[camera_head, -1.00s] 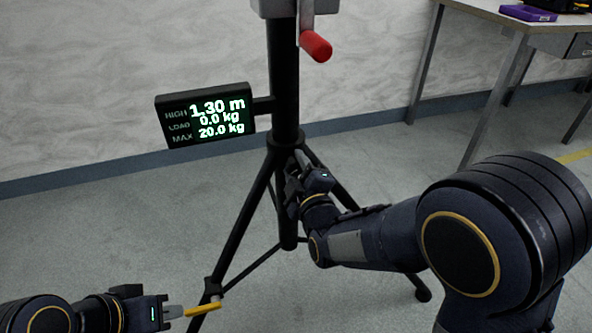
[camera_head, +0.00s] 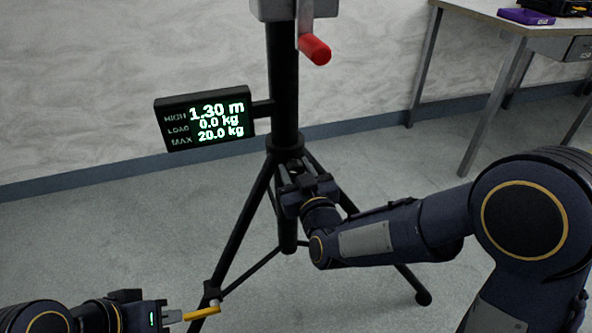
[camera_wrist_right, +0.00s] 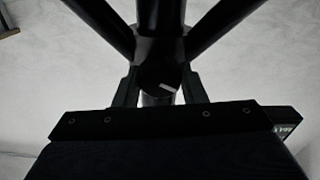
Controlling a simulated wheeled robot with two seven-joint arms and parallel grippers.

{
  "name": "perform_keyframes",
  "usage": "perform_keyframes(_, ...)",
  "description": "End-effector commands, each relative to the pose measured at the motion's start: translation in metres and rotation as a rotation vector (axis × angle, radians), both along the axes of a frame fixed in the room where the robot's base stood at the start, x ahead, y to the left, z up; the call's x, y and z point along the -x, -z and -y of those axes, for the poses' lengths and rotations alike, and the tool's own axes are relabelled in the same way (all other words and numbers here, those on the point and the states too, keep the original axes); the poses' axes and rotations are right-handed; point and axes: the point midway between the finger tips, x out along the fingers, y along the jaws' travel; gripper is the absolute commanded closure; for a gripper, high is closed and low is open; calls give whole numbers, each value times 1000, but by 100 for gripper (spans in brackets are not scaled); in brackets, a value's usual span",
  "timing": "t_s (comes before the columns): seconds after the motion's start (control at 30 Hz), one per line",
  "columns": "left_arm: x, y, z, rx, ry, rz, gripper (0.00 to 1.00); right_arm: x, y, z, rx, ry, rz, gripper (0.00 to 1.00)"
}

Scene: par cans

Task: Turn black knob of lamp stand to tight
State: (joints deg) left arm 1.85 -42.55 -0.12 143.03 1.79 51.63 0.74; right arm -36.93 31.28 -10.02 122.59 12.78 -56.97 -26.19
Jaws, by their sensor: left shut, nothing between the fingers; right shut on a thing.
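The black lamp stand (camera_head: 283,95) stands upright on tripod legs. Its black knob (camera_wrist_right: 160,78), with a white mark, shows in the right wrist view between the fingers of my right gripper (camera_wrist_right: 160,90). In the head view my right gripper (camera_head: 296,174) is at the stand's hub, where the legs meet, and its own body hides the knob. It is shut on the knob. My left gripper (camera_head: 178,316) is low at the left, shut and empty.
A display box (camera_head: 206,118) reading 1.30 m juts left from the stand. A red-handled crank (camera_head: 315,50) is above my right gripper. A table (camera_head: 480,18) with a purple box (camera_head: 527,16) stands at the back right. Open floor lies around the tripod.

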Motion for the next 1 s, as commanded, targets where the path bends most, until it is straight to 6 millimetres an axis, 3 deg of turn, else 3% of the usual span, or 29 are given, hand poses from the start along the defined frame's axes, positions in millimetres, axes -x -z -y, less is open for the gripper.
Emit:
perform_keyframes(0.6,0,0,0,0,0,0,100,0,2,2,-529,2,-176,85)
perform_keyframes(1.0,0,0,0,0,0,0,100,0,2,1,-720,0,-239,85)
